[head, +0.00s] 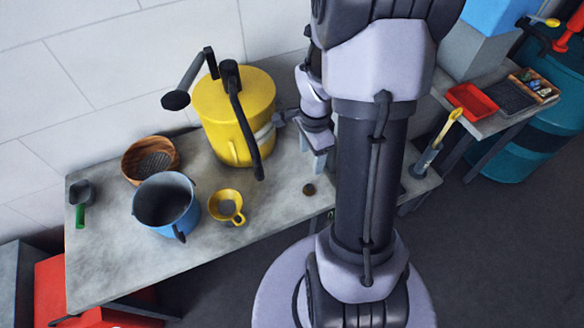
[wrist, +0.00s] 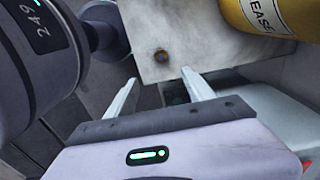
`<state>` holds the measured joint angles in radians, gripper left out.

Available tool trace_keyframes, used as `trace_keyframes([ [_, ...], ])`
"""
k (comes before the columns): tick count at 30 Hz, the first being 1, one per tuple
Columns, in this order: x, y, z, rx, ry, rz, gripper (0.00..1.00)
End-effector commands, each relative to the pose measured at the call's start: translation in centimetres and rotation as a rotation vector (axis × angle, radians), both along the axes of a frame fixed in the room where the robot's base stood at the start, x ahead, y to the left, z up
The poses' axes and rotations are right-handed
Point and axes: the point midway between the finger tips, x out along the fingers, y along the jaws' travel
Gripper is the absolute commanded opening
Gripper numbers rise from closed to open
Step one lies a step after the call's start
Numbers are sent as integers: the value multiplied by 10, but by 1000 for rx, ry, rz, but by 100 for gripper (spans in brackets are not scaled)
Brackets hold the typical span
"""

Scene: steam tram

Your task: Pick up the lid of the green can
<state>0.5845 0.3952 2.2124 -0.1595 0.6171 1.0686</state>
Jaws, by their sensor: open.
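No green can with a lid is recognisable in either view; my arm hides part of the bench in the head view. My gripper (wrist: 160,92) is open, with nothing between its two pale fingers in the wrist view. In the head view my gripper (head: 317,155) is partly hidden by my arm and is just right of the yellow drum. A small brown round piece (head: 309,189) lies on the bench near its front edge. It also shows beyond the fingertips in the wrist view (wrist: 161,56), apart from them.
The yellow drum (head: 218,130) with black handles stands on the grey bench (head: 110,265). A blue bucket (head: 155,205), yellow funnel (head: 225,207), wooden sieve (head: 140,155) and green-handled scoop (head: 80,215) are left. A red tray (head: 470,103) is on another surface at right.

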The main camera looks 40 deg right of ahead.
Motion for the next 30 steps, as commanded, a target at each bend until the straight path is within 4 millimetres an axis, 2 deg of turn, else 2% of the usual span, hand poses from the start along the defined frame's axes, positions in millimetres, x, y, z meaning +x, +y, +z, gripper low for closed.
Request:
trace_keyframes([
  [1, -1, 1, -19, 3, 5, 0, 61],
  [3, -1, 1, -42, 5, 6, 1, 61],
  [9, -1, 1, -96, 3, 3, 2, 61],
  [17, 0, -1, -123, 1, 2, 3, 61],
  [23, 0, -4, -162, 3, 2, 2, 61],
  [29, 1, -4, -163, 1, 1, 3, 61],
  [30, 1, -4, -163, 1, 1, 3, 57],
])
